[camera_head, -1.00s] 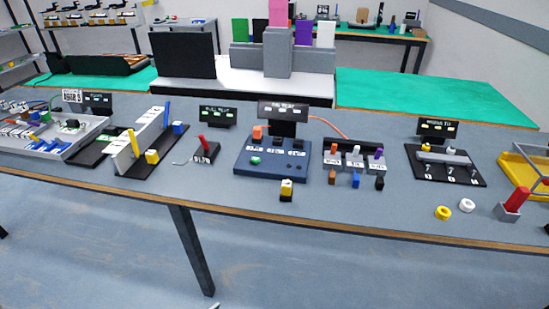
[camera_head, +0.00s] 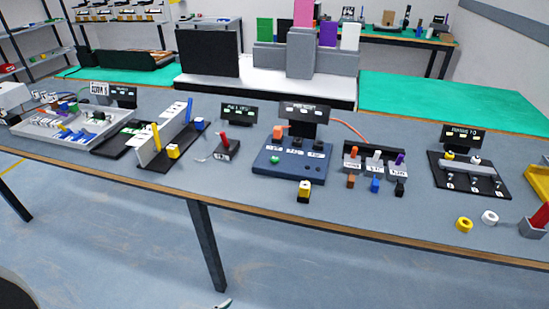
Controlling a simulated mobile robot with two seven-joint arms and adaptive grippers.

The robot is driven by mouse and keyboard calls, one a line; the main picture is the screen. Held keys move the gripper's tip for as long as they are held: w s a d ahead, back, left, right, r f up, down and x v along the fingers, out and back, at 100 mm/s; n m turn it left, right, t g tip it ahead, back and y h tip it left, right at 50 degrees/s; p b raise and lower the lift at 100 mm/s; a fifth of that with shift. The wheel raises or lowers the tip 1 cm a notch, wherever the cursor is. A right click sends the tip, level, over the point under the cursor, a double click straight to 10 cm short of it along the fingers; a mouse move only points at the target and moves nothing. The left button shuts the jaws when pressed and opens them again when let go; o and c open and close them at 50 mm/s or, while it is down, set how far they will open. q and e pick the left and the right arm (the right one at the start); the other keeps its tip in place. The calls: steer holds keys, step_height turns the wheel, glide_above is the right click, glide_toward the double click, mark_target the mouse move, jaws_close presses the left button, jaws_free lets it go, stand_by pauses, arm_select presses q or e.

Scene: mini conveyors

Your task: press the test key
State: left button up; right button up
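A dark blue console (camera_head: 262,167) stands at the middle of the grey table. It carries a green button (camera_head: 275,160), an orange block (camera_head: 279,132) and a row of small dark parts with white labels too small to read. A black display (camera_head: 304,112) rises behind it. I cannot tell which part is the test key. A yellow-topped black block (camera_head: 304,192) stands just in front of the console.
Left of the console are a red-lever switch (camera_head: 226,148) and a black rack with yellow and blue pieces (camera_head: 158,158). To the right are a labelled block row (camera_head: 367,163), a numbered black board (camera_head: 494,187) and yellow and white rings (camera_head: 464,225). The table's front edge is mostly clear.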

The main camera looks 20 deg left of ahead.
arm_select(q)
jaws_close()
stand_by(1.1)
